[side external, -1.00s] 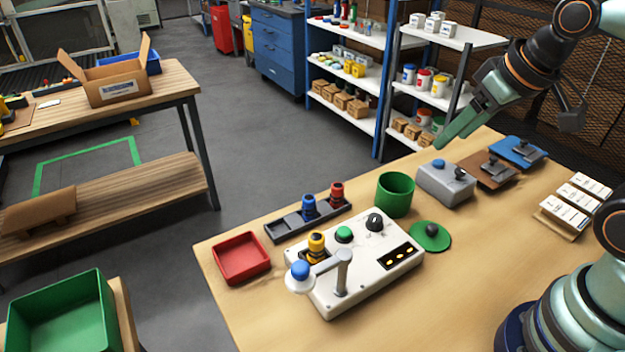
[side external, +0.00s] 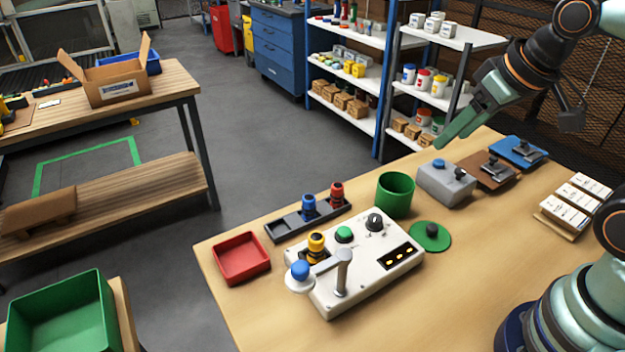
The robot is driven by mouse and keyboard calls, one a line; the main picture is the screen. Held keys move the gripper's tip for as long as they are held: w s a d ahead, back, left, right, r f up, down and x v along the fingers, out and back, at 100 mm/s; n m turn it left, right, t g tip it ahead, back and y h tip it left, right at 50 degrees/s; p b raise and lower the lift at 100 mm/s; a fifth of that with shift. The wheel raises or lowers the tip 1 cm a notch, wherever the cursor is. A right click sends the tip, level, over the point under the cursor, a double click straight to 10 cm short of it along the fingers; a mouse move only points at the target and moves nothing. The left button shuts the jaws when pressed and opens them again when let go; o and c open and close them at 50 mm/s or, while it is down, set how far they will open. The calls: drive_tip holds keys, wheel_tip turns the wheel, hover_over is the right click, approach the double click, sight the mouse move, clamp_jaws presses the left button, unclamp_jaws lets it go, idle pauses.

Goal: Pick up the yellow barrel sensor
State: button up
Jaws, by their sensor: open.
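The yellow barrel sensor (side external: 316,242) stands upright on the left part of the white control box (side external: 372,290), in a dark seat. It has a black band and a yellow top. A grey post with an arm and a blue knob (side external: 300,270) stands just in front of it and hides some of its lower part. My gripper (side external: 462,127) is open and empty, high above the back right of the table, well away from the sensor.
A dark rack (side external: 290,226) behind the box holds a blue sensor (side external: 309,207) and a red sensor (side external: 337,194). A red tray (side external: 242,257) lies left, a green cup (side external: 395,194) behind. A grey box (side external: 446,183) stands below my gripper.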

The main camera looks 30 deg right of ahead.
drive_tip(key=shift+o, duration=0.9)
drive_tip(key=m+g, duration=0.6)
drive_tip(key=m, duration=1.1)
hover_over(317, 235)
wheel_tip(317, 235, down, 7)
wheel_tip(317, 235, down, 11)
drive_tip(key=shift+f, duration=0.2)
clamp_jaws()
